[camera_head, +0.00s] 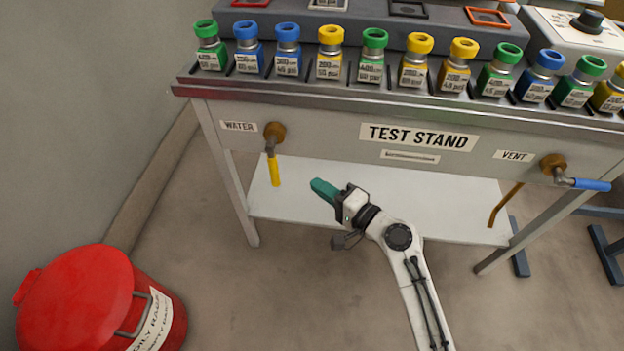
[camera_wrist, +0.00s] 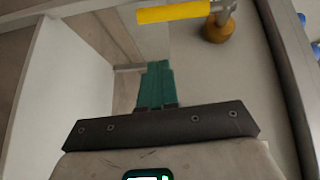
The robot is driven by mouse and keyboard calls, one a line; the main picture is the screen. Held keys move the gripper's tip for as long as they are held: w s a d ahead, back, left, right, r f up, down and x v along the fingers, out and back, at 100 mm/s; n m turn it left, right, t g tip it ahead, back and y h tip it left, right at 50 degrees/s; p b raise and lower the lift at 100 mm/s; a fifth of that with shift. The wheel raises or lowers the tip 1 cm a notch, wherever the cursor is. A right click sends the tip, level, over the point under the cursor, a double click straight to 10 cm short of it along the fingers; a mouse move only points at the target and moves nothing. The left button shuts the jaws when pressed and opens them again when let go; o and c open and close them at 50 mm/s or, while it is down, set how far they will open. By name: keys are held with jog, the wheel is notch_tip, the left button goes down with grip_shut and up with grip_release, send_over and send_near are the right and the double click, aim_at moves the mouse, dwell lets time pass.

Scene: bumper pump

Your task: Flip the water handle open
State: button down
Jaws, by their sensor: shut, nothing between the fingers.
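The water handle (camera_head: 274,170) has a yellow grip and hangs straight down from a brass valve (camera_head: 274,132) beside the WATER label (camera_head: 239,126), on the left of the test stand's front panel. In the wrist view the yellow handle (camera_wrist: 173,12) lies across the top, with the brass valve (camera_wrist: 218,27) to its right. My gripper (camera_head: 318,187) has green fingers that are together and empty. It is to the right of the handle's lower end in the head view, apart from it. In the wrist view the fingertips (camera_wrist: 158,66) point up toward the handle with a gap between.
The VENT valve (camera_head: 553,165) with a blue handle (camera_head: 592,184) is at the panel's right. Several capped bottles (camera_head: 374,55) line the stand's top. A white lower shelf (camera_head: 400,205) lies under the panel. A red oily-rags can (camera_head: 85,300) stands on the floor at the lower left.

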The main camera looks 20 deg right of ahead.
jog(key=v, duration=0.6)
jog(key=shift+f, duration=0.2)
